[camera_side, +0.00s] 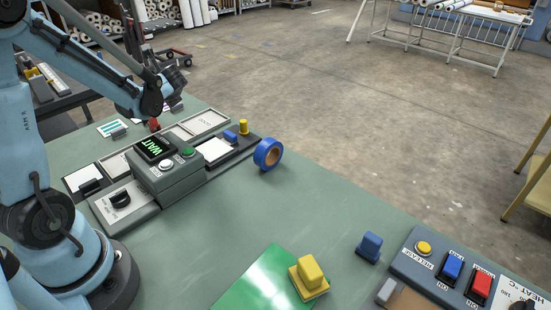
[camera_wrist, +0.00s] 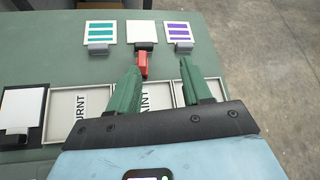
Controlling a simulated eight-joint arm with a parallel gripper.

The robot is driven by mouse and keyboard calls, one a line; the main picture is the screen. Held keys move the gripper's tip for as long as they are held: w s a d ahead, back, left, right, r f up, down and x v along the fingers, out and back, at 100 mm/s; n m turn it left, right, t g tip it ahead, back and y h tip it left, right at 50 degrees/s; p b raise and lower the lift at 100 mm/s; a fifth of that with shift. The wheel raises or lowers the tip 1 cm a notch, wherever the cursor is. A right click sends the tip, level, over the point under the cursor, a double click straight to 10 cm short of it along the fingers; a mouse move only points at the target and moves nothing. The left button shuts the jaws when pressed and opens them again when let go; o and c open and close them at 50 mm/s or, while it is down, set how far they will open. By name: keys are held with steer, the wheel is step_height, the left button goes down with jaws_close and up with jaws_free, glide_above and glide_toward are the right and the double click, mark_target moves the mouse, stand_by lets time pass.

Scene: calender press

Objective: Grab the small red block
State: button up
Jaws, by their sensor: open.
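In the side view a small red shape (camera_side: 154,124) shows behind the console, below my gripper. My gripper (camera_wrist: 161,68) is open and empty in the wrist view, with green fingers apart. The left fingertip lies close to the red block's near end in the picture; I cannot tell whether they touch. The right fingertip is clear of it. In the side view my gripper (camera_side: 174,98) is dark and partly hidden by the arm.
Striped cards (camera_wrist: 99,34) and (camera_wrist: 179,33) and a blank card (camera_wrist: 141,33) stand in clips beyond. Labelled trays (camera_wrist: 95,105) lie under the fingers. The middle table is clear.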

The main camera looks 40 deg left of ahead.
mark_target(153, 123)
steer(key=shift+s+a+f+m+g+y, duration=0.2)
steer(key=shift+a+f+m+y, duration=0.35)
steer(key=shift+f, duration=0.75)
steer(key=shift+s+a+f+m+g+y, duration=0.15)
steer(key=shift+a+f+m, duration=0.25)
steer(key=shift+a+f, duration=0.75)
steer(key=shift+s+a+f+m+g+y, duration=0.3)
steer(key=shift+a+f+m, duration=0.15)
steer(key=shift+f, duration=1.05)
steer(key=x, duration=0.5)
steer(key=shift+w, duration=0.1)
steer(key=shift+d, duration=0.1)
jaws_close()
